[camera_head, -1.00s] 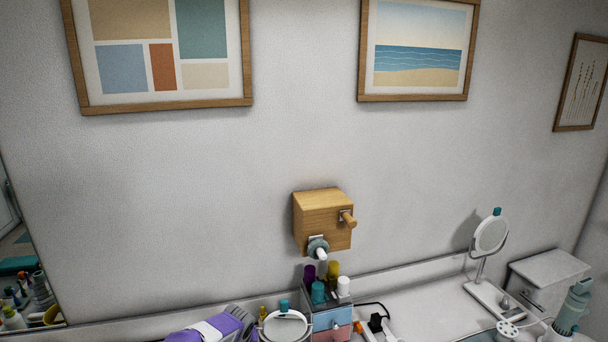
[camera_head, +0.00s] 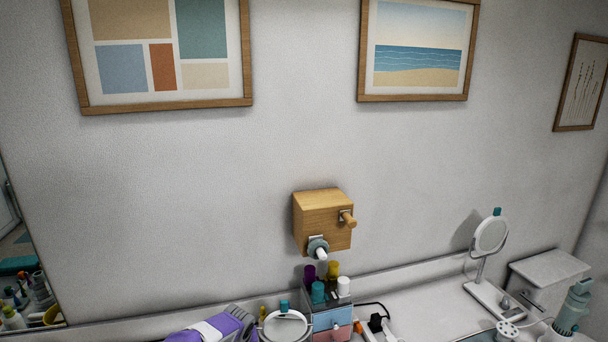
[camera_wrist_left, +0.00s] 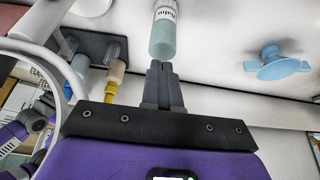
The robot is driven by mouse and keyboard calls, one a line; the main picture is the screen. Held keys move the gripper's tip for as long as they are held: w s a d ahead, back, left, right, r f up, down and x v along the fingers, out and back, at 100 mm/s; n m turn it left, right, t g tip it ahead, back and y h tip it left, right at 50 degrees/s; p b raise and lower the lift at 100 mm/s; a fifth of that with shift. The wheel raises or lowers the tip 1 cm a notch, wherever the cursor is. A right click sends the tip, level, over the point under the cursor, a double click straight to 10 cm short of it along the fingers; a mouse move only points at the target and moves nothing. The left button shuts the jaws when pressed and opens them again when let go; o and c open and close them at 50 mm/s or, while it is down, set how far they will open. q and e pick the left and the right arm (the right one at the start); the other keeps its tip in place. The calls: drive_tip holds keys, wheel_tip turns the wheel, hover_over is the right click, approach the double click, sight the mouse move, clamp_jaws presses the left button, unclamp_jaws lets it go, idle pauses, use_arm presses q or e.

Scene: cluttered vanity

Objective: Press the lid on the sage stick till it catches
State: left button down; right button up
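The sage stick (camera_wrist_left: 163,37) shows in the left wrist view at the top middle. It has a sage-green body and a white label reading "Balm". Its upper end is cut off by the frame edge, so I cannot tell how its lid sits. My left gripper (camera_wrist_left: 161,66) has its grey fingers together, with their tips right at the near end of the stick. The stick is wider than the closed tips and lies beyond them, not between them. I cannot tell whether they touch. I cannot pick out the stick in the head view. My right gripper is in neither view.
A grey organizer (camera_head: 332,319) holds several capped bottles. A wooden box (camera_head: 322,221) with a peg hangs on the wall above it. A round mirror (camera_head: 490,236) stands at the right. A pale blue piece (camera_wrist_left: 278,65) lies right of the stick in the wrist view.

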use_arm(q)
drive_tip(key=shift+f+b, duration=0.6)
drive_tip(key=shift+f, duration=0.05)
idle(0.5)
wheel_tip(320, 180, up, 7)
drive_tip(key=p, duration=0.3)
drive_tip(key=shift+p, duration=0.3)
idle(0.3)
drive_tip(key=shift+r, duration=0.15)
